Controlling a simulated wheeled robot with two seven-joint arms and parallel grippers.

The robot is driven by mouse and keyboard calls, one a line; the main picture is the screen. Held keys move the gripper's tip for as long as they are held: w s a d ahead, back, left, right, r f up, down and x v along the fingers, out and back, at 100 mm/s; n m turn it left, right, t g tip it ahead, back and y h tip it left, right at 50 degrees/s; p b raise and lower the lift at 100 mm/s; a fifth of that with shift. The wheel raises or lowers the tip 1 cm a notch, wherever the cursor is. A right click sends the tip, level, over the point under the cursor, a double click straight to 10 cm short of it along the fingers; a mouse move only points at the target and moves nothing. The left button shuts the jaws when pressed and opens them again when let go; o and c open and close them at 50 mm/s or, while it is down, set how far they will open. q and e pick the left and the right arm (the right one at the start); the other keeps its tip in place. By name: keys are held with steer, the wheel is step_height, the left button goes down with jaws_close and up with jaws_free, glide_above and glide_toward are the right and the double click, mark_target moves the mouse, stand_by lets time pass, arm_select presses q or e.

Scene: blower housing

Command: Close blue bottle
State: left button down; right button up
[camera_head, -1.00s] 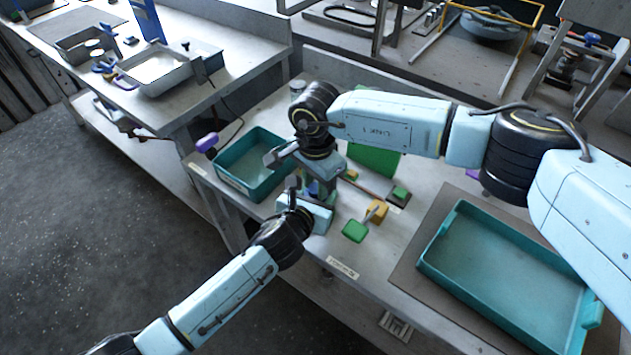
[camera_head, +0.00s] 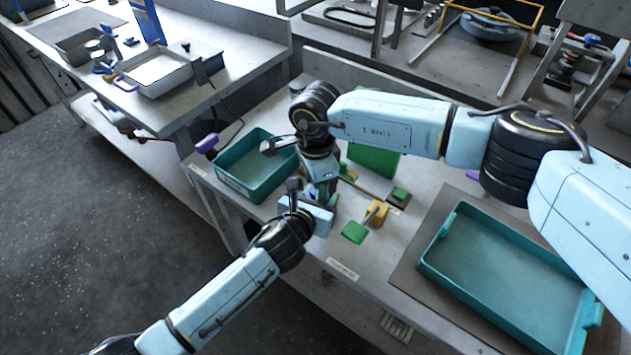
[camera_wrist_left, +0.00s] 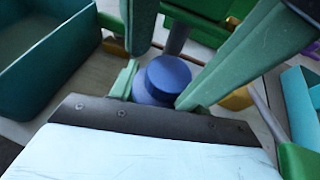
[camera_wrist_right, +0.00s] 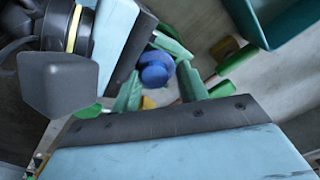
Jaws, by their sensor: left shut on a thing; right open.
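The blue bottle shows in the left wrist view as a darker blue body (camera_wrist_left: 148,93) under a round blue top (camera_wrist_left: 168,73). The round top also shows in the right wrist view (camera_wrist_right: 155,68). I cannot tell whether the cap is fully seated. My left gripper (camera_head: 322,203) is shut on the bottle's body from the near left; its fingers are mostly hidden. My right gripper (camera_wrist_right: 158,70) is open above the bottle, with one green finger on each side of the round top. In the head view my right wrist hides most of the bottle.
A teal bin (camera_head: 222,178) stands left of the grippers and a large teal tray (camera_head: 440,248) stands to the right. Green and yellow pieces (camera_head: 355,232) lie close by on the table. A green panel (camera_head: 372,160) is behind my right gripper.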

arm_select(q)
steer(key=shift+w+a, duration=0.2)
steer(key=shift+a, duration=0.1)
arm_select(e)
steer(key=shift+s+f, duration=0.1)
steer(key=shift+s, duration=0.2)
steer(key=shift+r, duration=0.2)
arm_select(q)
steer(key=shift+s+f, duration=0.1)
arm_select(e)
step_height(320, 180, up, 4)
steer(key=shift+a+r, duration=0.1)
steer(key=shift+r, duration=0.05)
steer(key=shift+w, duration=0.1)
arm_select(q)
steer(key=shift+d, duration=0.1)
arm_select(e)
steer(key=o, duration=0.6)
steer(key=shift+c, duration=0.2)
step_height(320, 180, up, 12)
